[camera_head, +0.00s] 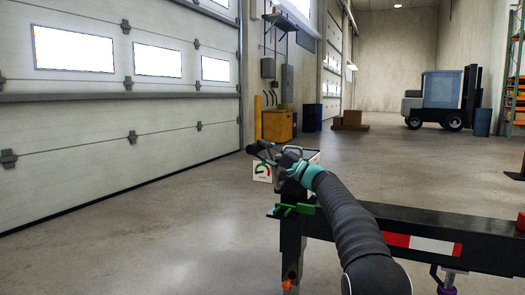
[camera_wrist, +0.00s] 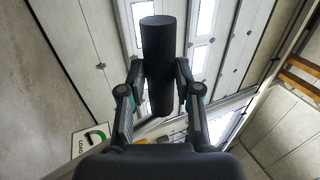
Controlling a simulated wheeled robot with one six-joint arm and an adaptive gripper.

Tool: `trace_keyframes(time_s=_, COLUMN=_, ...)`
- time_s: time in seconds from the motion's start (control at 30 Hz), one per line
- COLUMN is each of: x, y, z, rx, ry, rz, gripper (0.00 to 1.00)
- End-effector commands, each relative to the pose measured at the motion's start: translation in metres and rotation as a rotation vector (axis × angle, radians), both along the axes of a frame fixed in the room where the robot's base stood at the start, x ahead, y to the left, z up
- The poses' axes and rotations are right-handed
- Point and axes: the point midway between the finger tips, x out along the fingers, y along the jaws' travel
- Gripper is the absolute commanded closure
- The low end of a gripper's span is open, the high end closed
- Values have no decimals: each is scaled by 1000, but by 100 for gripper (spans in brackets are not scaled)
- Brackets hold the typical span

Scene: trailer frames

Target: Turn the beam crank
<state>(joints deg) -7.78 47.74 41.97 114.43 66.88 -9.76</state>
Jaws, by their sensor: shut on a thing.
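The crank handle (camera_wrist: 158,50) is a dark cylinder that stands between my fingers in the wrist view. My gripper (camera_wrist: 160,75) is shut on it, one finger on each side. In the head view my gripper (camera_head: 268,152) is above the left end of the black trailer beam (camera_head: 490,255). The crank's arm and its joint to the beam are largely hidden by my gripper and arm in the head view.
Open floor lies left, towards the big doors (camera_head: 110,125).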

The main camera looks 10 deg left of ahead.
Motion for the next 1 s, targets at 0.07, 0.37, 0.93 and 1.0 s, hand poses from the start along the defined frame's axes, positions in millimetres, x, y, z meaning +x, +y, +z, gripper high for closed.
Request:
trace_keyframes(time_s=0.07, x=1, y=4, z=-12, rx=-10, ry=7, rz=12, gripper=100)
trace_keyframes(time_s=0.37, x=2, y=2, z=-12, rx=-9, ry=6, rz=10, gripper=100)
trace_keyframes(time_s=0.93, x=3, y=-6, z=-6, rx=-5, ry=2, rz=-2, gripper=42)
trace_keyframes(time_s=1.0, x=4, y=-7, z=-5, rx=-4, ry=1, rz=-3, gripper=42)
